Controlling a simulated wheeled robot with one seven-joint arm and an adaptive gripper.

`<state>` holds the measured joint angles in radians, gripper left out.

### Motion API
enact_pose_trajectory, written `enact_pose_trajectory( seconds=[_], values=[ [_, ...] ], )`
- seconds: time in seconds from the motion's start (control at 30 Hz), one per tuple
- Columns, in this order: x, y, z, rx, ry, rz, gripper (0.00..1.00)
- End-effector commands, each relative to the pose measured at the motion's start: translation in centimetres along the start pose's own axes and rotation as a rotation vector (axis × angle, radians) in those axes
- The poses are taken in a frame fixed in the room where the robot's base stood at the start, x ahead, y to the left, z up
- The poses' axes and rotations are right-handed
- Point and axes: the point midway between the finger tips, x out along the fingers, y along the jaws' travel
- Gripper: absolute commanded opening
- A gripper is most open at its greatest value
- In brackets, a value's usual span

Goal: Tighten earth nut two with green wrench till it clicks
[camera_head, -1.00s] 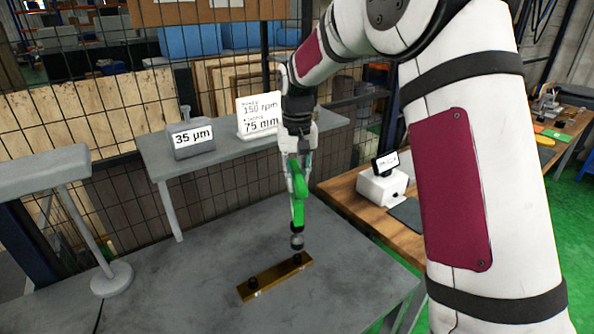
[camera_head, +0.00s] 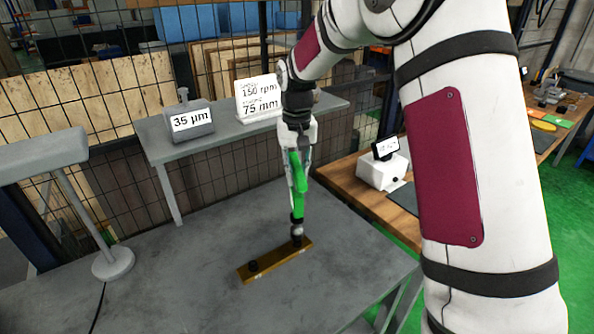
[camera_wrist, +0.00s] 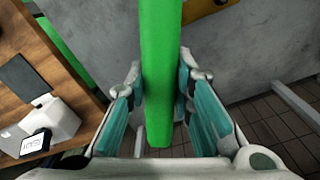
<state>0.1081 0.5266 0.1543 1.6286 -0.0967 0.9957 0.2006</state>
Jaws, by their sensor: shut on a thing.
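The green wrench (camera_head: 298,172) is held upright in my gripper (camera_head: 300,165), which is shut on its handle. In the wrist view the green handle (camera_wrist: 162,70) runs between the two teal finger pads of my gripper (camera_wrist: 162,92). The wrench's dark and silver head (camera_head: 297,229) points down at the right end of the brass bar (camera_head: 275,263). It appears to be over or on the nut there, which it hides; contact cannot be told for sure. A dark nut (camera_head: 253,266) shows at the bar's left end. The bar lies on the grey table.
A grey shelf (camera_head: 240,130) behind holds a 35 µm block (camera_head: 191,121) and a 150 rpm / 75 mm sign (camera_head: 258,101). A grey stand (camera_head: 113,264) is at left. A wooden bench (camera_head: 345,190) with a white device (camera_head: 383,170) is at right. The grey table (camera_head: 185,245) around the bar is mostly clear.

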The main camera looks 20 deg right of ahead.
Motion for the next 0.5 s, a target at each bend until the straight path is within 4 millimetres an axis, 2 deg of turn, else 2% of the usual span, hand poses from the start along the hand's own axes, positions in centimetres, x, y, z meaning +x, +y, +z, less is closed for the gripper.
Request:
enact_pose_trajectory(
  seconds=[0.5],
  values=[
    [1.0, 0.0, -0.1, 0.000, 0.001, 0.000, 0.00]
  ],
)
